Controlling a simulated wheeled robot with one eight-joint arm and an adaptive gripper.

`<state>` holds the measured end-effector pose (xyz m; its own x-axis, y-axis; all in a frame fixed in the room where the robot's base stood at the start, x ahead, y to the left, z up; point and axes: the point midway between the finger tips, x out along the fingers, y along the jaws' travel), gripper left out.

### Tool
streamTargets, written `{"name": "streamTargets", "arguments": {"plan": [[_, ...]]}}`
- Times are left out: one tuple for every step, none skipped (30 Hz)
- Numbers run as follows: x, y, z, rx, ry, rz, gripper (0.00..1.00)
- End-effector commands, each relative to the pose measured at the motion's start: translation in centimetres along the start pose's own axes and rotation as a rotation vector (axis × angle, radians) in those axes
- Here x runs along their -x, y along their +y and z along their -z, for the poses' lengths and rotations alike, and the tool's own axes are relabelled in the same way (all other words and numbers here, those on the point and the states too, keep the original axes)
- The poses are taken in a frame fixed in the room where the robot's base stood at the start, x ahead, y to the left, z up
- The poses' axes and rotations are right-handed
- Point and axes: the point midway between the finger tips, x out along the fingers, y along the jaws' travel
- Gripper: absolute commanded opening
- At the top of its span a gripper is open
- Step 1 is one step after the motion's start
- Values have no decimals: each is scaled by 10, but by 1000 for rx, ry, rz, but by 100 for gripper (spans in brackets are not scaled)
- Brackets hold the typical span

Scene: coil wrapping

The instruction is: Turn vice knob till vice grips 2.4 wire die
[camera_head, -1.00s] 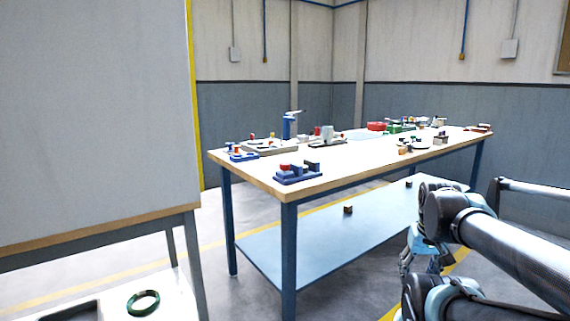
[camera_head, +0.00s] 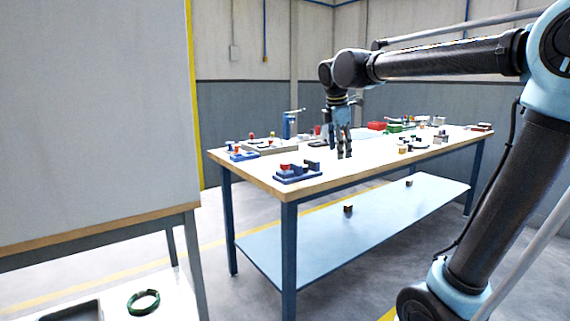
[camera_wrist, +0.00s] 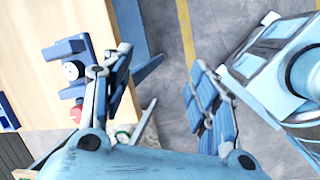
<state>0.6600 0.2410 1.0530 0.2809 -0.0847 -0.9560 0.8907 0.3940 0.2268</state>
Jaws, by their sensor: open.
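A small blue vice-like fixture (camera_head: 297,175) with a red part sits near the front corner of the workbench (camera_head: 265,180) in the head view. A blue fixture with a pale round face (camera_wrist: 72,70) shows at the left in the wrist view, near the bench edge, and looks like the same one. A red rounded part (camera_wrist: 77,113) lies beside it. My gripper (camera_head: 343,150) is open and empty, pointing down, right of the fixture in the head view. Its spread fingers show in the wrist view (camera_wrist: 162,80). I cannot make out the 2.4 wire die.
A lower shelf (camera_head: 340,235) holds small blocks. A large pale panel (camera_head: 95,120) blocks the left. A green ring (camera_head: 143,301) lies below it.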

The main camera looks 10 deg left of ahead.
Motion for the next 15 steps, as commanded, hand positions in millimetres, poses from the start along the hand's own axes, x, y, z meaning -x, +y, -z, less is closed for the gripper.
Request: {"name": "streamTargets", "arguments": {"plan": [[11, 19, 19, 98, -2, -9, 54], [17, 28, 30, 159, -5, -15, 54], [24, 41, 44, 240, -11, -22, 54], [30, 50, 54, 300, -14, -27, 54], [36, 58, 66, 360, -17, -32, 54], [43, 69, 81, 438, -23, -40, 54], [48, 76, 92, 494, -28, -45, 54], [52, 83, 103, 548, -32, -50, 54], [59, 91, 117, 614, -37, -56, 54], [63, 96, 127, 660, -41, -60, 54], [66, 100, 136, 703, -45, -64, 54], [71, 105, 148, 754, -50, -68, 54], [74, 108, 155, 789, -53, -71, 54], [76, 112, 162, 819, -56, -73, 54], [79, 114, 169, 852, -59, -76, 54]]}}
